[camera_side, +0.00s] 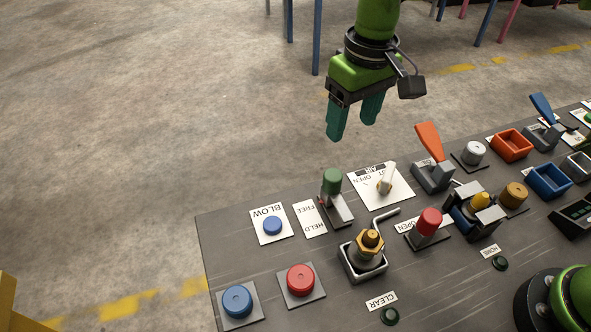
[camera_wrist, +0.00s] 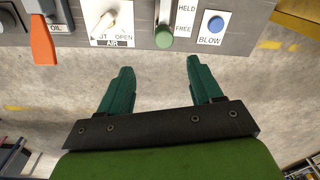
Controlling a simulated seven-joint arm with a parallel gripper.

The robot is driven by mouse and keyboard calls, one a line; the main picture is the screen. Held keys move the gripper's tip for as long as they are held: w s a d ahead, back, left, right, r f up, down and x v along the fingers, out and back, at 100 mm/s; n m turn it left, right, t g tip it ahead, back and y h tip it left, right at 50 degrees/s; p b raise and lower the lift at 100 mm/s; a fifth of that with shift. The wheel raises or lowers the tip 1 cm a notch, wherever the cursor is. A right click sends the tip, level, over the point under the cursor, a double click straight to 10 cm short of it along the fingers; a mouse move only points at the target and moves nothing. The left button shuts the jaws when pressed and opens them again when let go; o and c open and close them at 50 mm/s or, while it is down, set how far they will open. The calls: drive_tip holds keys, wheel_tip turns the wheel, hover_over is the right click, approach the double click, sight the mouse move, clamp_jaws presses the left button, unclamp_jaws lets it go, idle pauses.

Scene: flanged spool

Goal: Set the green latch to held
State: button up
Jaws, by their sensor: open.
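The green latch (camera_side: 332,181) is a green cylindrical knob standing on a small grey base on the panel. A white label (camera_side: 310,219) beside it reads FREE and HELD. In the wrist view the green knob (camera_wrist: 164,38) sits at the FREE end of its slot, away from HELD. My gripper (camera_side: 353,128) is open and empty, above the latch and toward the panel's far edge in the side view. In the wrist view its fingertips (camera_wrist: 160,65) are apart, with the knob ahead between their lines and not touched.
A blue BLOW button (camera_side: 272,225) is left of the latch, and a white AIR selector (camera_side: 386,180) is right of it. An orange lever (camera_side: 430,142) rises farther right. A nut-topped post (camera_side: 369,243) stands in front. Bare floor lies beyond the panel.

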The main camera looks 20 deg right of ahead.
sight(333, 174)
drive_tip(key=shift+h, duration=0.3)
drive_tip(key=f, duration=0.5)
drive_tip(key=a+f, duration=0.1)
drive_tip(key=f, duration=0.4)
drive_tip(key=w+f, duration=0.1)
drive_tip(key=f, duration=0.4)
drive_tip(key=shift+w+a, duration=0.1)
drive_tip(key=shift+a, duration=0.15)
clamp_jaws()
